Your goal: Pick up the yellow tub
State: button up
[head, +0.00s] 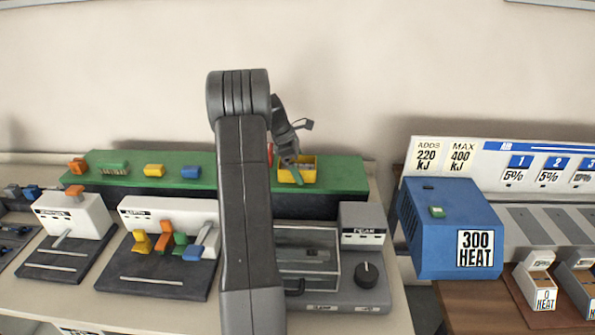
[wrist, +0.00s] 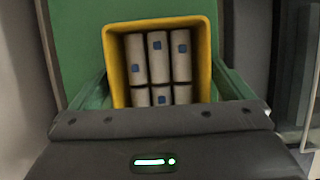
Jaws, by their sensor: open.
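The yellow tub (head: 309,175) sits on the green shelf top at the back, to the right of my arm. In the wrist view the tub (wrist: 116,70) is open towards me and holds several white pieces with small blue squares (wrist: 158,58). My gripper (head: 291,168) reaches down over the tub in the head view and hides part of it. In the wrist view my gripper (wrist: 162,88) is open, with green fingers on the left and right of the tub. I cannot tell whether the fingers touch its walls.
The green shelf (head: 225,170) also bears an orange block (head: 77,166), a green block (head: 112,167), a yellow block (head: 154,171) and a blue block (head: 196,171), all to the left. A grey machine with a dial (head: 366,273) stands in front. A blue heater box (head: 447,235) stands on the right.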

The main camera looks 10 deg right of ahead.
jog(key=shift+f, duration=0.15)
jog(key=c, duration=1)
jog(key=shift+o, duration=0.2)
